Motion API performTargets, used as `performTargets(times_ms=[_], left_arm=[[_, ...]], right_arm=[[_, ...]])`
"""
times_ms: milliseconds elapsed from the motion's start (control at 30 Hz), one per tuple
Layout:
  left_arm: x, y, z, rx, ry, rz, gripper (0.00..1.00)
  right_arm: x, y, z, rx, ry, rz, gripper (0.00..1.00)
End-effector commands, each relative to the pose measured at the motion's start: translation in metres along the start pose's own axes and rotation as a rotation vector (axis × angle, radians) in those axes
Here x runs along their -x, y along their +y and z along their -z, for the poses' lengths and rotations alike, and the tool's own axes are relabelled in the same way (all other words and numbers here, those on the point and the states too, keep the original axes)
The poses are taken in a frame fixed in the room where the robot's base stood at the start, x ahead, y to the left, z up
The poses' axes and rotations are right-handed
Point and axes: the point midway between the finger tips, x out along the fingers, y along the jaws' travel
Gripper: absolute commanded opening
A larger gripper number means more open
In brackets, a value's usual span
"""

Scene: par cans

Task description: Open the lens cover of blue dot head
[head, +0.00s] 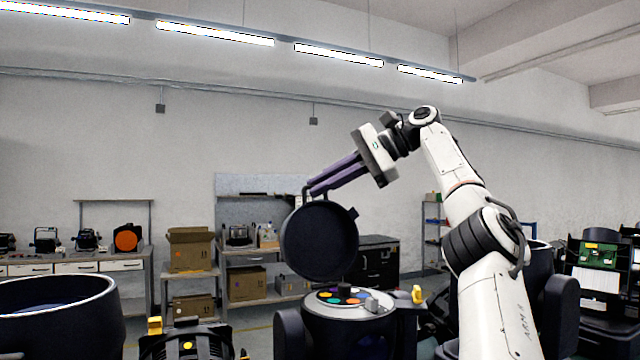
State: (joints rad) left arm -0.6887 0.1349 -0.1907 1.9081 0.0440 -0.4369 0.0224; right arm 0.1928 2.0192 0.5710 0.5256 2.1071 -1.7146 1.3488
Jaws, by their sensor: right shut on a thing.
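A dark round lens cover (318,243) stands raised and steeply tilted above a par can head (350,325) at the lower middle. The head's light top face shows with several coloured dots or lenses around a dark knob. I cannot make out for certain which mark is its blue dot. My right gripper (308,189) comes down from the upper right with long purple-grey fingers. It is shut on the cover's upper edge, at a small handle or tab. My left gripper is out of view.
A large open dark can (55,300) stands at the lower left, and a dark fixture with yellow parts (188,345) at the bottom. A yellow tag (417,294) sits right of the head. Shelves with cardboard boxes (190,250) stand behind. Air above the head's left is clear.

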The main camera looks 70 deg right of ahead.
Motion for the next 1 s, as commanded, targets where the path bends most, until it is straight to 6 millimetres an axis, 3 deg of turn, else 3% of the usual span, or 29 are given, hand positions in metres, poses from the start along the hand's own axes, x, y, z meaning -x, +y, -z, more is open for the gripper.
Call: performTargets(times_ms=[33,800,833,900,1000], left_arm=[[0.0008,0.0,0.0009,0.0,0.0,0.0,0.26],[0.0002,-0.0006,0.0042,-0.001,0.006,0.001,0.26],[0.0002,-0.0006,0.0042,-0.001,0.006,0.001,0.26],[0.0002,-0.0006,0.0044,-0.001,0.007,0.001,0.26],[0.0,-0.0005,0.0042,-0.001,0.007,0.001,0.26]], right_arm=[[0.006,-0.0093,-0.0055,0.003,-0.007,0.027,0.0],[0.0075,-0.0103,-0.0029,-0.012,-0.011,0.01,0.0],[0.0075,-0.0104,-0.0029,-0.012,-0.011,0.011,0.13],[0.0069,-0.0101,-0.0025,-0.013,-0.01,0.009,0.25],[0.0057,-0.0087,-0.0012,-0.015,-0.008,0.005,0.26]])
